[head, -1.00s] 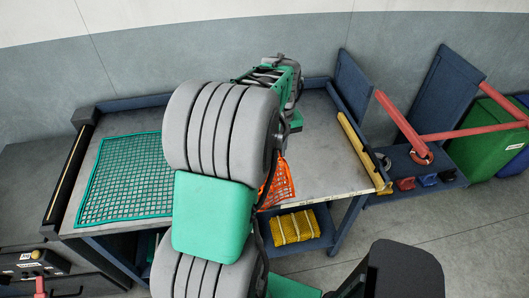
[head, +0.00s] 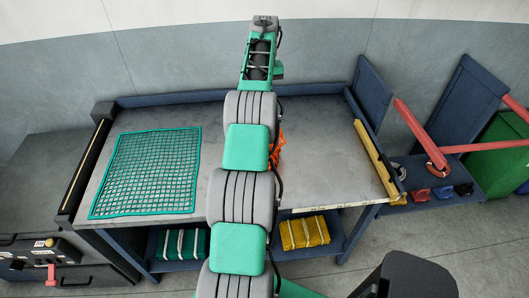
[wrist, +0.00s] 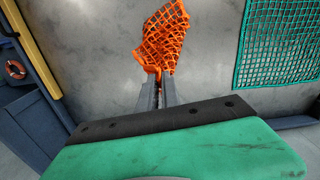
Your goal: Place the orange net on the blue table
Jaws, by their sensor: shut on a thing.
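The orange net (wrist: 164,36) is a crumpled mesh, pinched at one end between the fingertips of my gripper (wrist: 157,88). In the head view only a sliver of the orange net (head: 279,146) shows beside my arm, which hides the rest and the fingers. The blue table (head: 325,155) has a grey top with a dark blue frame. The net and gripper are over the middle of its top. I cannot tell whether the net touches the surface.
A green net (head: 150,172) lies flat on the table's left part; it also shows in the wrist view (wrist: 282,45). A yellow bundle (head: 304,232) is on the lower shelf. A yellow rail (head: 378,160) edges the right side. The right part of the top is clear.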

